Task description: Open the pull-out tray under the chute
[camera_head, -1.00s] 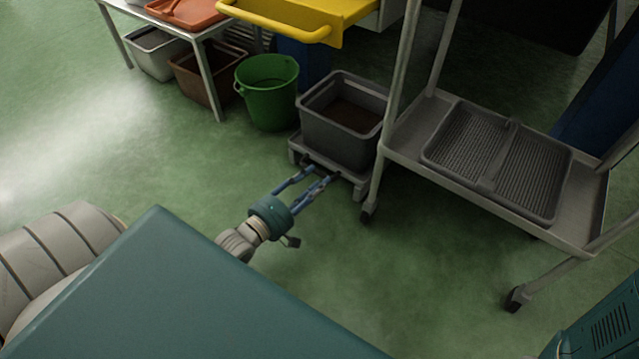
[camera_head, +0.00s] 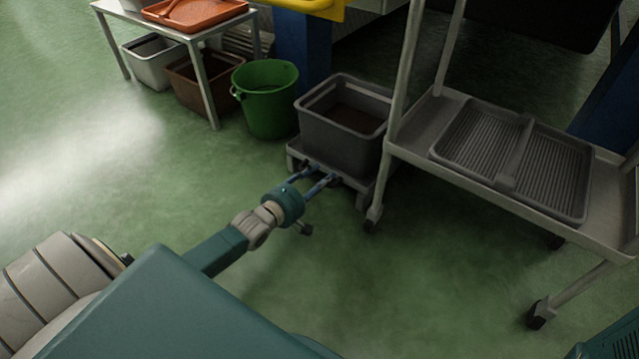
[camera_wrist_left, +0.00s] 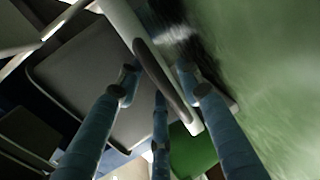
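A low grey tray-like platform (camera_head: 292,158) with a pale front edge is near the picture's middle, bearing a grey bin (camera_head: 345,145). Only the lower edge of a yellow chute-like part (camera_head: 322,8) shows at the top. My left gripper (camera_head: 318,174) is at the platform's front edge, its blue fingers spread apart. In the left wrist view the fingers (camera_wrist_left: 160,72) lie around a pale bar with a dark handle-like strip (camera_wrist_left: 163,80); I see no clear grip, and cannot tell whether they touch it. My right gripper is not in view.
A green bucket (camera_head: 266,112) stands close left of the platform. A grey wheeled rack (camera_head: 465,178) with a ribbed tray (camera_head: 480,140) stands close on the right. A table (camera_head: 207,85) with crates under it is at the upper left. The green floor in front is clear.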

